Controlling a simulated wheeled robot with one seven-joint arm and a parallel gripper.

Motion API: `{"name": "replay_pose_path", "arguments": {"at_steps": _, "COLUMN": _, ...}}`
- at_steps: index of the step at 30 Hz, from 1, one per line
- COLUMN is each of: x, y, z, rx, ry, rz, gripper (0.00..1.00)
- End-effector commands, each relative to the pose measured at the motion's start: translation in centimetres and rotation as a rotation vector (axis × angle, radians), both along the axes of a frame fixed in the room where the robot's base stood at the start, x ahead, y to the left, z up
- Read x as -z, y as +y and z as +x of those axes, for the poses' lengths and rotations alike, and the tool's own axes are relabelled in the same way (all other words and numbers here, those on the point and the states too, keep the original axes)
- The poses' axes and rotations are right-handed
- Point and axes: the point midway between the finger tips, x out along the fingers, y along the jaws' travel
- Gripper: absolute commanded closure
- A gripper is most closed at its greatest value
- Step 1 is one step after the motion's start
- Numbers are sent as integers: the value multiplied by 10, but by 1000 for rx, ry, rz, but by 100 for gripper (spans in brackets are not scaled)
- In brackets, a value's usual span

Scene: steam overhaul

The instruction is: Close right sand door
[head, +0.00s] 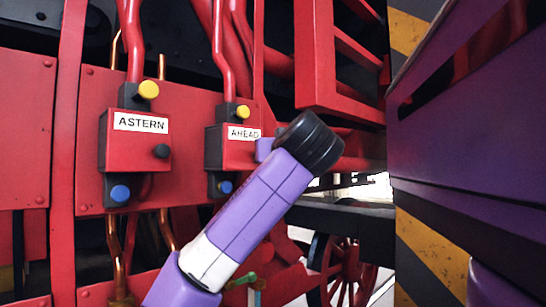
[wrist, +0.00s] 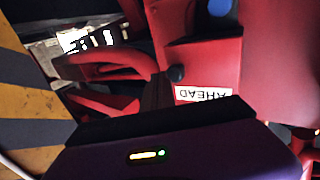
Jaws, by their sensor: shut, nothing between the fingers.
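The right sand box, labelled AHEAD (head: 238,155), is red with a dark left side in the head view. Its door face also shows upside down in the wrist view (wrist: 208,72), with a black knob (wrist: 176,73). I cannot tell for sure how far its door stands open. My gripper (wrist: 158,92) shows as a dark shape at the wrist housing's edge, shut and empty, close beside the knob. I cannot tell if it touches. In the head view my purple forearm and black wrist joint hide most of the gripper and the box's right edge.
The ASTERN box (head: 135,145) with its black knob is on the left of the same red panel. Red pipes (head: 222,45) run above, copper pipes below. A red frame (head: 315,55) stands to the upper right. A yellow-and-black striped surface (head: 430,255) lies at right.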

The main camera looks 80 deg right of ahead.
Motion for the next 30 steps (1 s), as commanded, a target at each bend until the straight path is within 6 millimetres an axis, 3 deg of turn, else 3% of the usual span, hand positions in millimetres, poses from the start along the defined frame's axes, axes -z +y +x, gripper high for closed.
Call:
{"name": "replay_pose_path", "arguments": {"at_steps": 23, "x": 0, "y": -10, "z": 4, "rx": 2, "ry": 0, "rz": 0, "gripper": 100}}
{"name": "replay_pose_path", "arguments": {"at_steps": 30, "x": 1, "y": 4, "z": -3, "rx": 2, "ry": -2, "rz": -4, "gripper": 100}}
